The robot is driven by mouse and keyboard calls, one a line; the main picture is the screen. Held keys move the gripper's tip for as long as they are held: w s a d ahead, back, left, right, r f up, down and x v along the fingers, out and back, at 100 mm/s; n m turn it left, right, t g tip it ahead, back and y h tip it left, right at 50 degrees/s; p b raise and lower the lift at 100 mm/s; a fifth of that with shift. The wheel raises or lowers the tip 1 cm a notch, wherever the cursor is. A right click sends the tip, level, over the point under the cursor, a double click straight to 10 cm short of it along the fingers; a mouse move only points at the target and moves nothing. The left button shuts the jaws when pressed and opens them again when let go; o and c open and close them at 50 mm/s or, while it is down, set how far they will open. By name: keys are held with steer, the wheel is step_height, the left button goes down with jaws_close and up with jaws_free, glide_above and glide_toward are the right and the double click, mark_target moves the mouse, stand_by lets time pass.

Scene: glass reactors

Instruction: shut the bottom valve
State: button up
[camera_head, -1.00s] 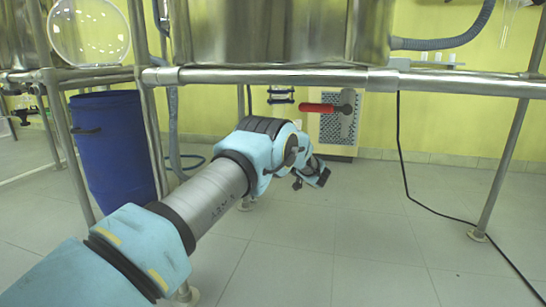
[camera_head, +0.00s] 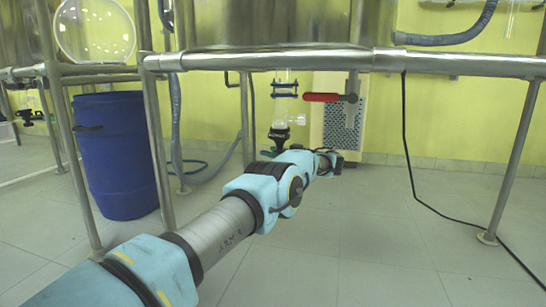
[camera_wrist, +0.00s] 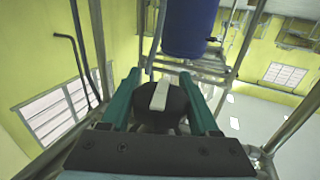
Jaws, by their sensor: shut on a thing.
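The bottom valve (camera_head: 280,132) is a black fitting at the lower end of a clear glass outlet under the vessel, above my arm in the head view. In the wrist view, a round black knob with a pale bar across it (camera_wrist: 160,96) sits between my two teal fingers. My gripper (camera_wrist: 159,80) is shut on this knob, with one finger on each side. In the head view my arm links hide most of the gripper and the underside of the valve.
A metal frame rail (camera_head: 270,60) crosses above my arm, with legs on both sides. A red lever handle (camera_head: 322,97) sticks out right of the glass outlet. A blue barrel (camera_head: 115,155) stands left. A black cable (camera_head: 425,205) hangs to the floor at right. The floor in front is clear.

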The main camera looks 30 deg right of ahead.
steer(key=shift+w+a+r, duration=0.1)
steer(key=shift+a+r, duration=0.05)
stand_by(0.4)
steer(key=o, duration=1.4)
steer(key=p+v, duration=0.3)
steer(key=v, duration=0.8)
steer(key=shift+w, duration=0.1)
